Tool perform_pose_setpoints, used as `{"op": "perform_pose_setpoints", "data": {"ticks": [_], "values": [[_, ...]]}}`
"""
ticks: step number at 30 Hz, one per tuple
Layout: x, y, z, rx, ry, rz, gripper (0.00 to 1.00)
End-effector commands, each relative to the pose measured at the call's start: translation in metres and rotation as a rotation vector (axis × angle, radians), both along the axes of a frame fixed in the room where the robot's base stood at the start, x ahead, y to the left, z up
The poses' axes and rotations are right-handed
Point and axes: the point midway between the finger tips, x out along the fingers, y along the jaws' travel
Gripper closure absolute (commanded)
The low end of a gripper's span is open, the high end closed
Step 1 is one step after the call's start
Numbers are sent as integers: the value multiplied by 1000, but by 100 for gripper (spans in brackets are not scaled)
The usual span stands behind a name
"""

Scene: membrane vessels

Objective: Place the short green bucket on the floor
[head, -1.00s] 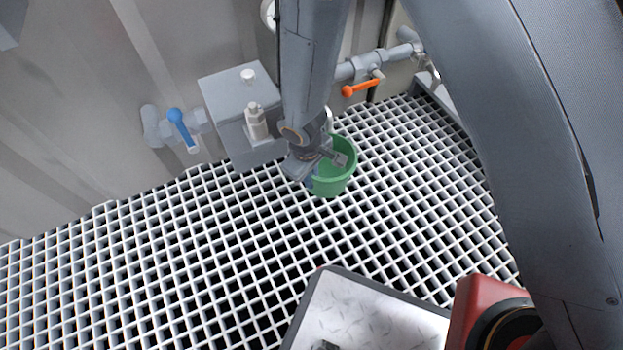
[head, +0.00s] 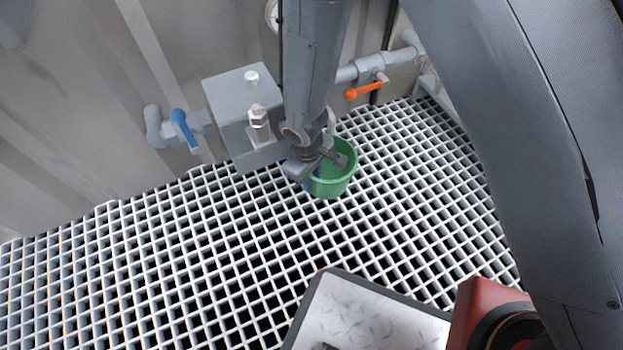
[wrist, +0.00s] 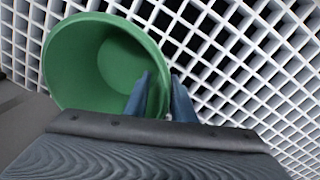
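The short green bucket (head: 338,182) is upright at or just above the white floor grating, in front of the grey box. I cannot tell whether its base touches the grating. My gripper (head: 318,176) is at the bucket's left side. In the wrist view, the bucket (wrist: 95,62) fills the upper left and looks empty. My gripper (wrist: 164,98) has one blue finger inside the bucket and one outside, close together with the bucket's wall between them. The bucket's underside is hidden.
The white floor grating (head: 200,270) is clear left and right of the bucket. A grey box (head: 240,105) with a metal fitting stands behind it. A blue-handled valve (head: 183,127) and an orange-handled valve (head: 364,91) are on the wall.

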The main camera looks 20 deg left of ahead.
Motion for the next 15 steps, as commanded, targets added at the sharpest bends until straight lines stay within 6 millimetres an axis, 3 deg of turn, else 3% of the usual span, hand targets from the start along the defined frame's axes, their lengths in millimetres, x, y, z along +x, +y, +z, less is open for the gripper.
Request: {"op": "perform_pose_setpoints", "data": {"ticks": [9, 15], "values": [[-4, 2, 47, 2, -2, -1, 77], [-6, 2, 67, 1, 0, 0, 77]]}}
